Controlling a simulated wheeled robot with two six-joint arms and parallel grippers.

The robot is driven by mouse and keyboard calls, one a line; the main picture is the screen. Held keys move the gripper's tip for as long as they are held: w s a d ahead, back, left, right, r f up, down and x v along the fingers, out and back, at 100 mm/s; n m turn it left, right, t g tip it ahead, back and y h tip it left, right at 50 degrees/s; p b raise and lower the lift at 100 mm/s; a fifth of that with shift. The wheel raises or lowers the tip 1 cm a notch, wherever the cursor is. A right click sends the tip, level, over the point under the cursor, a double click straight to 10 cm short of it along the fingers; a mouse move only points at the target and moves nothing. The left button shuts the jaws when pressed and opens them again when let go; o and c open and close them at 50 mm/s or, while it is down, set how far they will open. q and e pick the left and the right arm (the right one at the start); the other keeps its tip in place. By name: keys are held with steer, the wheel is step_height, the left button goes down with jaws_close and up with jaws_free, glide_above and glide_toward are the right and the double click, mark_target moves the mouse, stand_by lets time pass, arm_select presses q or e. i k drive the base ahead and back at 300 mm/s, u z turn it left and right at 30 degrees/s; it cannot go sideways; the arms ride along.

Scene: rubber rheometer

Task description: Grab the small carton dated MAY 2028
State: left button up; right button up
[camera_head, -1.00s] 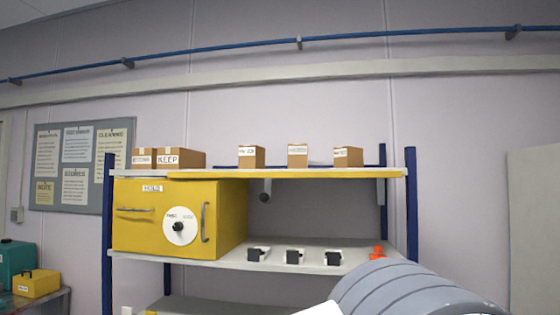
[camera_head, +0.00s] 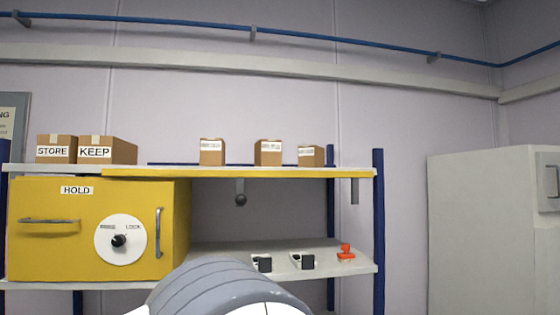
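Three small brown cartons with white labels stand on the top shelf: a left one (camera_head: 212,152), a middle one (camera_head: 268,153) and a right one (camera_head: 311,156). Their label print is too small to read, so I cannot tell which is dated MAY 2028. Part of my own arm (camera_head: 225,290) shows at the bottom middle. Neither gripper is in view.
Cartons marked STORE (camera_head: 56,149) and KEEP (camera_head: 107,150) stand at the shelf's left. Below is a yellow HOLD box (camera_head: 60,250) with a dial. Black-and-white items and a red-orange item (camera_head: 346,252) sit on the lower shelf. A grey cabinet (camera_head: 480,230) stands right.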

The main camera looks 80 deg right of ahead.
mark_target(313, 156)
steer(key=i, duration=0.25)
steer(key=z, duration=0.85)
